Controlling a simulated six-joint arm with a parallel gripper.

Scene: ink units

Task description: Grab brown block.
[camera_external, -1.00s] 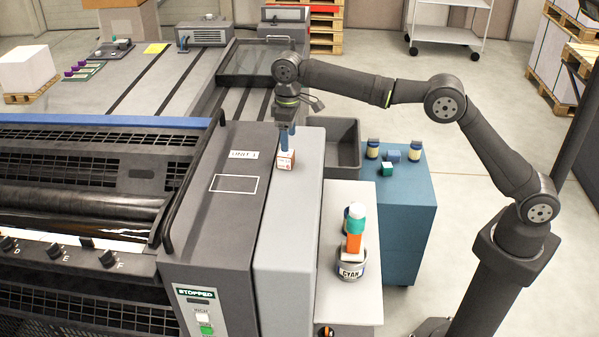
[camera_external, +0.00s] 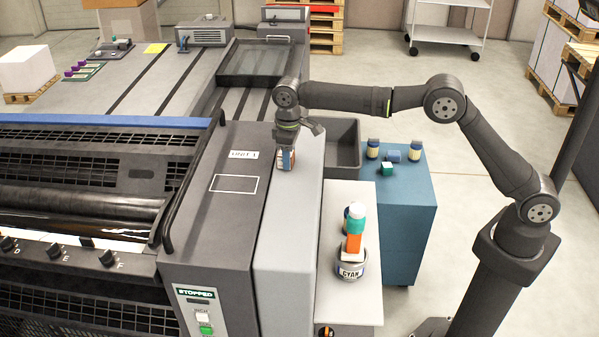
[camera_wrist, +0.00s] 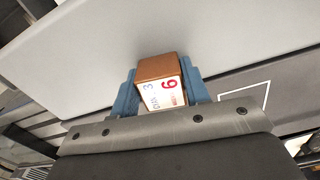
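The brown block (camera_wrist: 159,70) is a small box with a brown face and a white label bearing "3" and a red mark. In the wrist view it sits between the two blue fingers of my gripper (camera_wrist: 160,88), one on each side, very close to it. Whether the fingers press on it cannot be made out. In the external view my gripper (camera_external: 286,160) is low over the light grey top of the machine, with the block (camera_external: 286,163) partly hidden between the fingers.
A blue cabinet (camera_external: 410,215) bears several small jars and blocks. A dark bin (camera_external: 345,135) stands behind. The grey machine top in front of my gripper is clear.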

